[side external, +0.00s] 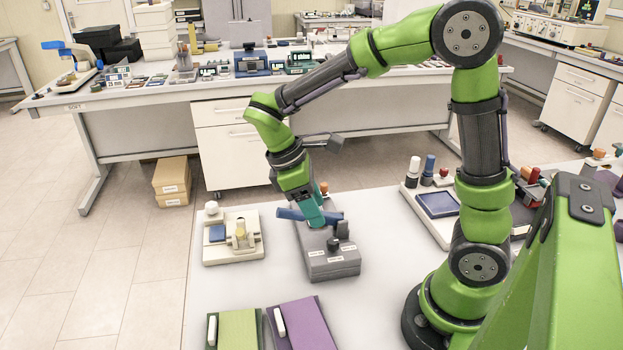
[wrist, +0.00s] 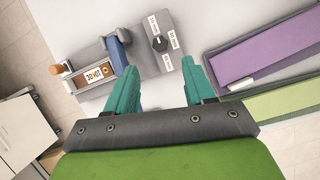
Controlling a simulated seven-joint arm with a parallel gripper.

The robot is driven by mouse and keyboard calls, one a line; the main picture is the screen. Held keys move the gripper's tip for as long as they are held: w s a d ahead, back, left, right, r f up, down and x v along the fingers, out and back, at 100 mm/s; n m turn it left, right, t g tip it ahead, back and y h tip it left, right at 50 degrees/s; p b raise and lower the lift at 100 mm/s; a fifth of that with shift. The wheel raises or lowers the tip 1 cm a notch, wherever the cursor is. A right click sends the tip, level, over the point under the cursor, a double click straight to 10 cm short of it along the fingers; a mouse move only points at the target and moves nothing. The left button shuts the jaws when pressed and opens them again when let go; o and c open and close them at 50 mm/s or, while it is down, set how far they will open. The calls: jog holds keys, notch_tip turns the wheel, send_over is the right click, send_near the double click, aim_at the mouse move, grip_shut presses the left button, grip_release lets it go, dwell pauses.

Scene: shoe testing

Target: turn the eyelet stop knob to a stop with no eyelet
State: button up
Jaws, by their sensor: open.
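The eyelet stop knob (wrist: 160,43) is a small dark round knob on a grey device (wrist: 146,68). Several white labels stand around it.
A cream device (side external: 233,250) stands at left. Green (side external: 238,330) and purple (side external: 304,325) boards lie in front.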

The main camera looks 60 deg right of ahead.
aim_at(333, 241)
jog(key=x, duration=0.9)
jog(key=shift+a, duration=0.1)
grip_shut()
